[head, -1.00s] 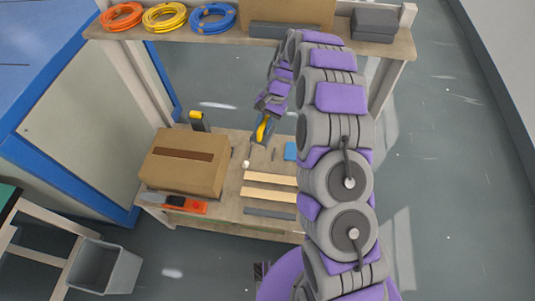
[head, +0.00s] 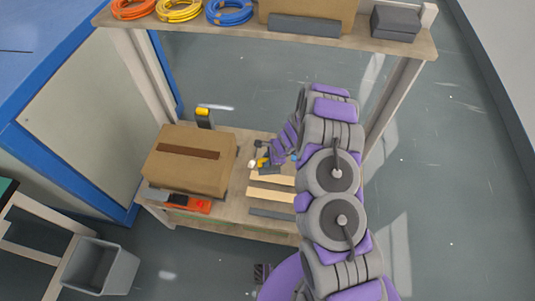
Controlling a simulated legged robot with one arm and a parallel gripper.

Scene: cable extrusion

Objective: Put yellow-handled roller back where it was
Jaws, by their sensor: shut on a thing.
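My gripper (head: 268,160) is small in the head view, at the end of my grey and purple arm, low over the wooden workbench (head: 246,150). It is shut on the yellow-handled roller (head: 262,162), whose yellow part shows at the fingertips. The roller is at the bench surface or just above it; I cannot tell whether it touches. My arm hides the right part of the bench.
A cardboard box (head: 187,175) sits left of the gripper, with a yellow-and-black tool (head: 204,117) behind it and an orange tool (head: 188,202) in front. Wooden strips (head: 270,190) lie in front of the gripper. An upper shelf (head: 340,42) holds coloured cable coils (head: 229,11).

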